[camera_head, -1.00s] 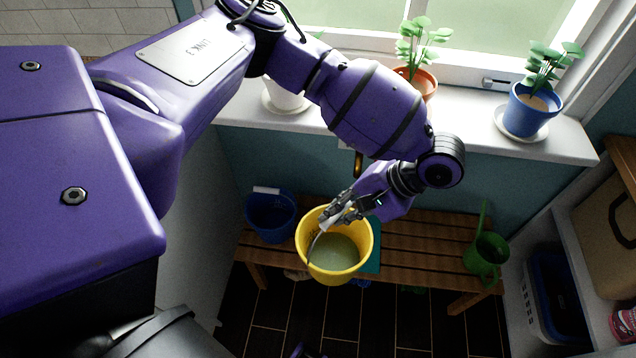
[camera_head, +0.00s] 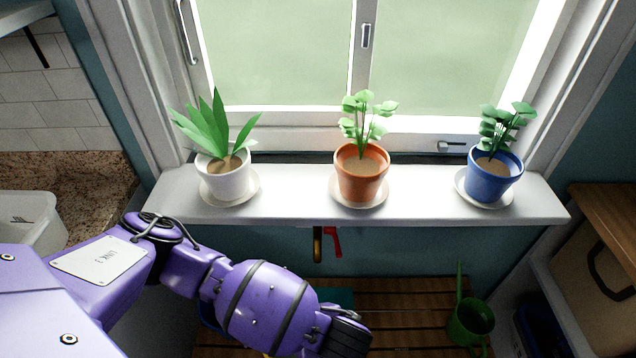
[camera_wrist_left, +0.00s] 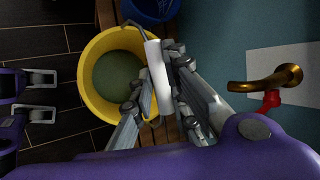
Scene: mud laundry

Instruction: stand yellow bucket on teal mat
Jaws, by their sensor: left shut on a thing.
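The yellow bucket (camera_wrist_left: 90,75) is upright in the left wrist view, its inside greenish. My left gripper (camera_wrist_left: 157,78) is shut on the white grip (camera_wrist_left: 155,65) of the bucket's handle, above the bucket's right side. In the head view my left arm covers the gripper and nearly all of the bucket. A strip of the teal mat (camera_head: 337,297) shows on the slatted bench (camera_head: 400,298), beyond my arm; the rest is hidden. The mat is not visible in the wrist view. I cannot tell whether the bucket touches the bench.
A blue bucket (camera_wrist_left: 153,8) is close to the yellow one. A brass tap (camera_wrist_left: 265,83) with a red handle juts from the wall. A green watering can (camera_head: 470,320) stands at the bench's right end. Potted plants (camera_head: 361,178) line the sill (camera_head: 300,207) above.

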